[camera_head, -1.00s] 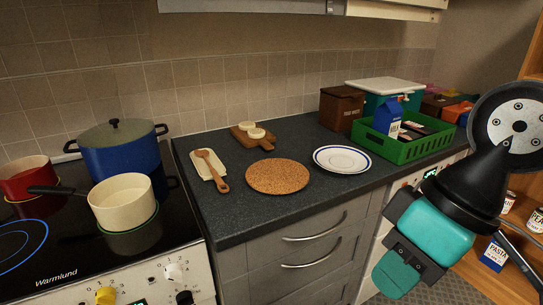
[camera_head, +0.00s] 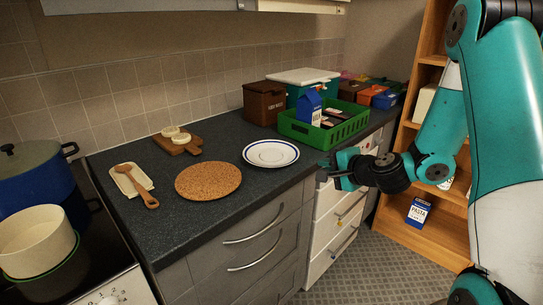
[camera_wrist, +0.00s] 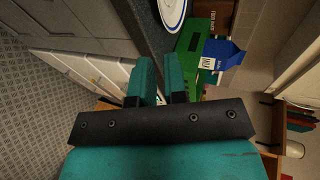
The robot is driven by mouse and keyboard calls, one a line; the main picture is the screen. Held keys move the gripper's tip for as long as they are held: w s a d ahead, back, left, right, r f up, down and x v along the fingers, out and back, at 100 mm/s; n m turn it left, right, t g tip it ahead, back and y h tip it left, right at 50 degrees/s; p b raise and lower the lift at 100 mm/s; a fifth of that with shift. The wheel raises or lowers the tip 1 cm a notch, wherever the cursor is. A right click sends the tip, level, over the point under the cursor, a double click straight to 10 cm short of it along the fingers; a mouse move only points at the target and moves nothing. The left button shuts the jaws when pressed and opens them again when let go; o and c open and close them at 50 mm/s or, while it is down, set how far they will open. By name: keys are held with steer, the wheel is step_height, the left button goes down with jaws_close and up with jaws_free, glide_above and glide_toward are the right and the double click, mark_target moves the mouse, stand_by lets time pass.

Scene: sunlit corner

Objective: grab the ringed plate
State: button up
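The ringed plate (camera_head: 270,154), white with a blue ring near its rim, lies flat on the dark counter right of a round cork mat. Part of it shows at the top edge of the wrist view (camera_wrist: 174,12). My gripper (camera_head: 330,172) is to the right of the plate, by the counter's front edge, apart from it. In the wrist view its two teal fingers (camera_wrist: 162,78) stand apart with nothing between them.
A green crate (camera_head: 300,128) with a blue carton (camera_head: 309,107) stands behind the plate. The cork mat (camera_head: 208,181), a wooden spoon on a rest (camera_head: 132,180) and a cutting board (camera_head: 177,144) lie left. Drawers (camera_head: 255,243) are below the counter.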

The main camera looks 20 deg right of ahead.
mark_target(290, 164)
steer(key=p+x, duration=0.5)
steer(key=x, duration=0.9)
steer(key=shift+w+a+f, duration=0.15)
steer(key=shift+w, duration=0.1)
steer(key=shift+w+f, duration=0.25)
steer(key=shift+w, duration=0.2)
jaws_close()
